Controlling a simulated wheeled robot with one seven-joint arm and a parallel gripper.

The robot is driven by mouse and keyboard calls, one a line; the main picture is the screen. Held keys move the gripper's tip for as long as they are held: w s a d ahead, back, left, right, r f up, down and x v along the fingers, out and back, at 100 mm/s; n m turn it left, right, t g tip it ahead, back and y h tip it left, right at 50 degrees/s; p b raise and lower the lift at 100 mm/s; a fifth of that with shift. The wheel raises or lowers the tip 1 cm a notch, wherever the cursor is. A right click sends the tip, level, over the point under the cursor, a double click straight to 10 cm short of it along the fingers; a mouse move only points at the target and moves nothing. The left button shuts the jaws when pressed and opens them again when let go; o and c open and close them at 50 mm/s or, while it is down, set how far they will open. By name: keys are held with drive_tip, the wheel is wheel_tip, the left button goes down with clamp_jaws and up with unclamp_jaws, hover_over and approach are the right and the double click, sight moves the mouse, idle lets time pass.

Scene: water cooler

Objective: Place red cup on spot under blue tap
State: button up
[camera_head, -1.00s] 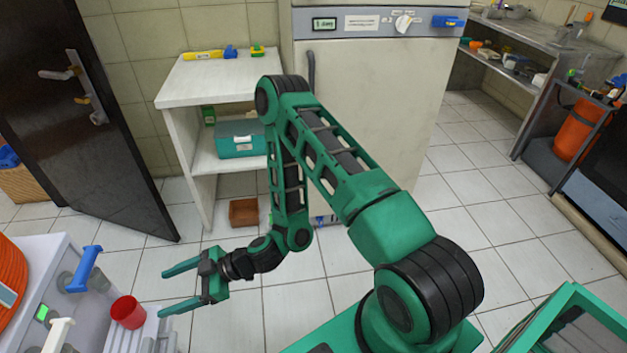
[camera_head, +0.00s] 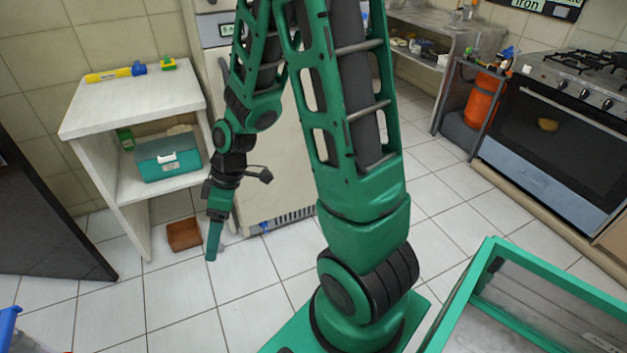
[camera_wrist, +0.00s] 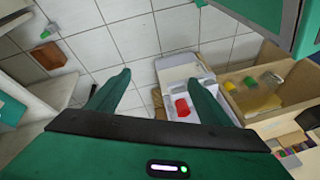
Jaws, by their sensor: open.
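My gripper (camera_head: 213,245) hangs fingers down in the head view, beside the white shelf unit. It shows edge-on there. In the wrist view its two green fingers (camera_wrist: 160,92) are spread apart, with nothing held between them. A blue handle (camera_head: 8,322) shows at the bottom left edge of the head view; the unit below it is almost wholly cut off. A small red object (camera_wrist: 182,107) sits in a pale tray near the right finger in the wrist view, well below it. I cannot tell if it is the red cup. The spot under the tap is hidden.
The white shelf unit (camera_head: 145,100) holds a teal box (camera_head: 168,158). A brown box (camera_head: 184,234) is on the tiled floor. A dark door (camera_head: 40,235) stands at left, a stove (camera_head: 565,120) at right. Cartons with loose items (camera_wrist: 275,85) show in the wrist view.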

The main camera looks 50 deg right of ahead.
drive_tip(key=s+d+r+m+h, duration=0.2)
drive_tip(key=s+d+r+m, duration=0.15)
drive_tip(key=d, duration=0.25)
drive_tip(key=s+d+r+m+h, duration=0.1)
drive_tip(key=s+d+r+m, duration=0.2)
drive_tip(key=d+r, duration=0.25)
drive_tip(key=s+d+r+m, duration=0.3)
drive_tip(key=s+m, duration=0.1)
drive_tip(key=s, duration=0.2)
drive_tip(key=s+d+r+m+h, duration=0.1)
drive_tip(key=s+d+r+m, duration=0.2)
drive_tip(key=s+d+m, duration=0.1)
drive_tip(key=s+m, duration=0.1)
drive_tip(key=s, duration=0.1)
drive_tip(key=shift+s+r+g, duration=0.35)
drive_tip(key=shift+s+g, duration=0.05)
